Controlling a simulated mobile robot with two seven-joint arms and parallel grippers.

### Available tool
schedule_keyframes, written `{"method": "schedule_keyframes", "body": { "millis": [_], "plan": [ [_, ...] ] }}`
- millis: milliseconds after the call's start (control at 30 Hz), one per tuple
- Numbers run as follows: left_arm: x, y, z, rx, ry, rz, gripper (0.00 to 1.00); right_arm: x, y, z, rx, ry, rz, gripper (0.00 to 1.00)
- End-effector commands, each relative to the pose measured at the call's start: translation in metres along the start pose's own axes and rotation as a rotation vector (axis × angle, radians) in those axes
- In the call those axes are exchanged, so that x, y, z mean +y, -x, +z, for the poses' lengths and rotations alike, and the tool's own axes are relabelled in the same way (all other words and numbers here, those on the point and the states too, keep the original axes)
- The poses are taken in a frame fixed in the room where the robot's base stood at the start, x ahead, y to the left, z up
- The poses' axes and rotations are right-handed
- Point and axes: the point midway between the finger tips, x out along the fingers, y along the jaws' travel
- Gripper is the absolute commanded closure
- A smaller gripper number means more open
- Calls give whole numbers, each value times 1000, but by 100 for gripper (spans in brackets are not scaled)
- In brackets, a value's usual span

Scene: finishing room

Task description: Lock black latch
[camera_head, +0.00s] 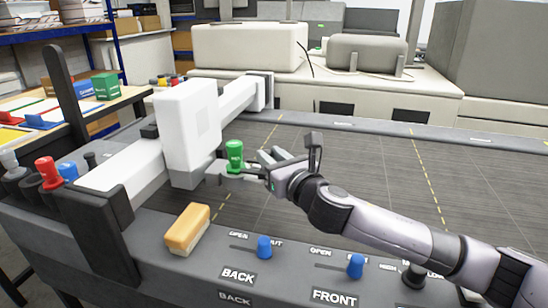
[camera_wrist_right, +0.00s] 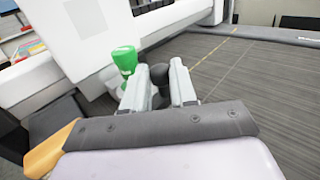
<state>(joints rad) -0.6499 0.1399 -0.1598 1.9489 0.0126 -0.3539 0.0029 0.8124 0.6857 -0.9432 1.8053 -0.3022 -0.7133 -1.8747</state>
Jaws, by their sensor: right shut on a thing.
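The black latch (camera_wrist_right: 160,74) shows in the right wrist view as a dark rounded piece between my right gripper's two light fingers. My right gripper (camera_head: 264,162) is shut on it, beside the white carriage of the cutting machine. In the head view the fingers largely hide the latch. A green tool holder (camera_head: 235,155) stands upright just left of the fingertips; it also shows in the right wrist view (camera_wrist_right: 125,62). My left gripper is in neither view.
The white carriage (camera_head: 187,122) rises close left of the gripper on a white beam. An orange-topped block (camera_head: 187,230) and blue knobs (camera_head: 264,247) (camera_head: 356,266) sit on the front edge. The grey bed (camera_head: 350,165) to the right is clear apart from my arm.

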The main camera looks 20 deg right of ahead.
Motion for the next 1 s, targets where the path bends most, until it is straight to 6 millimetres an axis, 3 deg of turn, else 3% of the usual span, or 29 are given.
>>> {"method": "schedule_keyframes", "body": {
  "millis": [267, 600, 633, 700, 1000],
  "plan": [
    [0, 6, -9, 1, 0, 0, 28, 23, -23, 2, -1, 0, 0, 100],
    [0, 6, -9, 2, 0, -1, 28, 27, -25, 2, -4, 0, 3, 100],
    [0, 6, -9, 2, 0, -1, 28, 27, -25, 2, -4, 0, 4, 70],
    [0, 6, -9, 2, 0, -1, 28, 27, -25, 2, -4, 0, 4, 48],
    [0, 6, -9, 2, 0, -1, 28, 26, -24, 1, -1, 0, 2, 48]
  ]
}}
